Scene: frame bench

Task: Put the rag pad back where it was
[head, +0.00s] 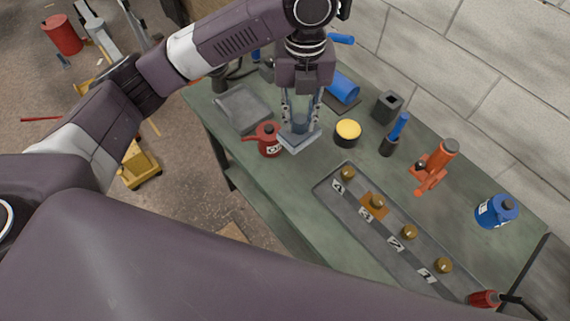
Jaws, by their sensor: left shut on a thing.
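My left gripper (301,122) points down above the green bench and is shut on a flat, pale grey-blue pad, which looks like the rag pad (300,138). The pad is between the red oil can (268,140) on its left and the black tin with a yellow top (347,132) on its right. I cannot tell whether the pad touches the bench. A shallow grey tray (240,107) lies empty behind and left of the gripper. My right gripper is not in view.
A long grey rack (322,191) holds several brass knobs with labels; an orange-brown square lies under one. A blue roll (342,88), grey block (387,107), blue-handled tool (398,127), orange jack (437,165) and blue bottle (496,211) stand along the wall side.

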